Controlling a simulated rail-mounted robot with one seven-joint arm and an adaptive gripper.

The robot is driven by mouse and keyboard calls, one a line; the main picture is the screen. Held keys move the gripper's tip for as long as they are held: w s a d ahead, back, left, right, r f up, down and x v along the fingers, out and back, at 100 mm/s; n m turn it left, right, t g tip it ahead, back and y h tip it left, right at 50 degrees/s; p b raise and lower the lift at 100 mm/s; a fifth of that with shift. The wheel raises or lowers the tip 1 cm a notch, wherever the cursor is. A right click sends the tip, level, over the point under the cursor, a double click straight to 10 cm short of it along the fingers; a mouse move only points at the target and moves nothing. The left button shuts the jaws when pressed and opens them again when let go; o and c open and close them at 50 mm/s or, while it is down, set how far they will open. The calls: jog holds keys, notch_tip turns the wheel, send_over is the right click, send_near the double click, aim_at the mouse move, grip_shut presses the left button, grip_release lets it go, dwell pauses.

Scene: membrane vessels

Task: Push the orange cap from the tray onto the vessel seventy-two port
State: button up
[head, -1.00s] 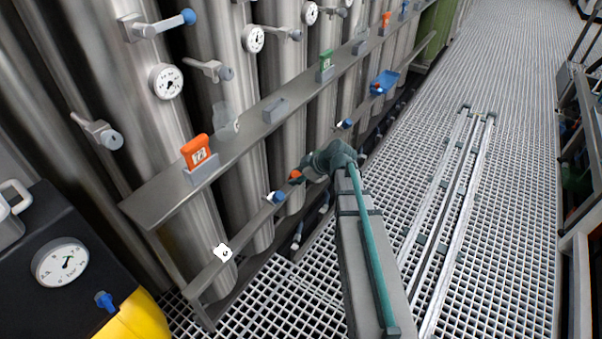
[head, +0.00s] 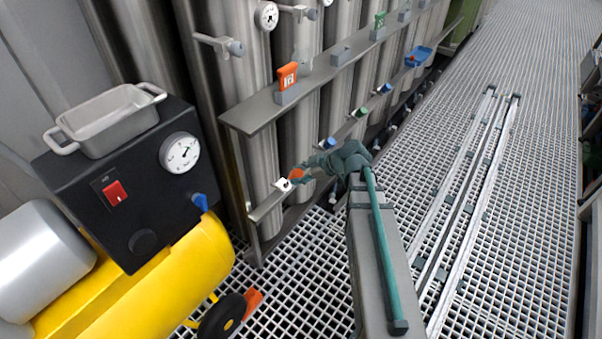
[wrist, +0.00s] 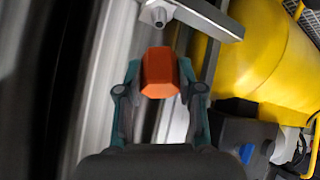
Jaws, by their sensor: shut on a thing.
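My gripper (wrist: 160,88) is shut on the orange cap (wrist: 160,72), with one finger on each side. In the head view the orange cap (head: 296,174) shows at the tip of my gripper (head: 303,172), just right of the white-ended port (head: 283,184) on the lower rail. In the wrist view a bare grey port (wrist: 158,15) on the rail's end lies straight ahead of the cap, with a gap between them. An orange number tag (head: 288,76) stands on the upper shelf above this end; its number is hard to read. A blue tray (head: 425,50) sits far along the rail.
A black and yellow machine (head: 150,250) with a gauge, a red switch and a grey pan (head: 105,118) stands at the left, close to the rail end. Blue and green caps (head: 328,143) sit farther along the rail.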

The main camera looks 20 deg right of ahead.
aim_at(288, 183)
jog(key=f, duration=0.1)
jog(key=w+a+f+b, duration=0.1)
jog(key=f, duration=0.1)
jog(key=w+f+b, duration=0.1)
jog(key=shift+a+f, duration=0.15)
jog(key=shift+a, duration=0.1)
jog(key=shift+s, duration=0.1)
dwell(1.1)
jog(key=shift+w+a+f+b, duration=0.2)
jog(key=shift+w+f+b, duration=0.05)
jog(key=shift+f+b, duration=0.35)
jog(key=shift+w+a+f+b, duration=0.15)
jog(key=shift+w+f+b, duration=0.1)
jog(key=shift+f+b, duration=0.3)
jog(key=o, duration=1.1)
jog(key=shift+r, duration=0.15)
